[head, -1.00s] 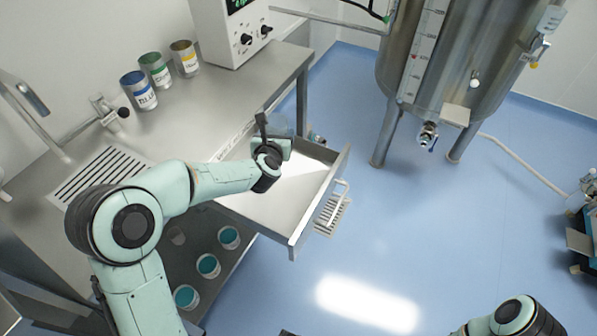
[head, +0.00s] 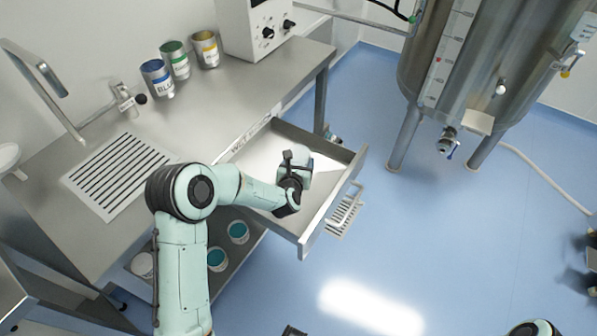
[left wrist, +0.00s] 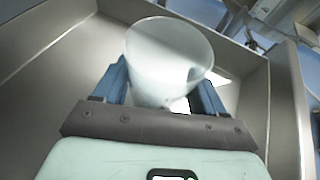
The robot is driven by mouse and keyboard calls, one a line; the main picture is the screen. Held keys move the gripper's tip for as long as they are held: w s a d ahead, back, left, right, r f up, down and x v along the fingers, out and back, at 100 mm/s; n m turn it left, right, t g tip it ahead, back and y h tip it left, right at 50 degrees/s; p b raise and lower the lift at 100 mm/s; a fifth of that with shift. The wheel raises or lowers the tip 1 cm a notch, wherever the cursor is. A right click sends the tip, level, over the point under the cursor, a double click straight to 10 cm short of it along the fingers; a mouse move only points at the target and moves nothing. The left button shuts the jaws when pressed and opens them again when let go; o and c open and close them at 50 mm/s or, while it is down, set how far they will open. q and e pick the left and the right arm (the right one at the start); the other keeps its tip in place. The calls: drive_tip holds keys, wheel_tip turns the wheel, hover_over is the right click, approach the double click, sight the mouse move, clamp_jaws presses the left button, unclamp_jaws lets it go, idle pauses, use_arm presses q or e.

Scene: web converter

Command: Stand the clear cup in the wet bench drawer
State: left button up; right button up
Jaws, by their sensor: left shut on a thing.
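The wet bench drawer (head: 333,204) is pulled out from under the bench, with a pale inside floor. My left gripper (head: 297,163) is over the drawer's opening. In the left wrist view, the left gripper (left wrist: 163,88) is shut on the clear cup (left wrist: 168,50), a finger on each side and its round rim in view. The drawer walls (left wrist: 285,115) surround the cup in that view. I cannot tell whether its base touches the drawer floor. In the head view the gripper largely hides the cup.
Blue, green and yellow labelled cans (head: 175,60) stand on the steel bench (head: 140,105) beside a slotted drain plate (head: 118,176). White tubs with teal contents (head: 238,232) are on the shelf below. A steel tank (head: 465,80) stands at right; the blue floor between is clear.

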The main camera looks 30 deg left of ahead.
use_arm(q)
drive_tip(key=shift+f, duration=2)
drive_tip(key=shift+f+b, duration=0.2)
drive_tip(key=shift+b, duration=0.15)
drive_tip(key=o, duration=1.5)
drive_tip(key=shift+c, duration=0.2)
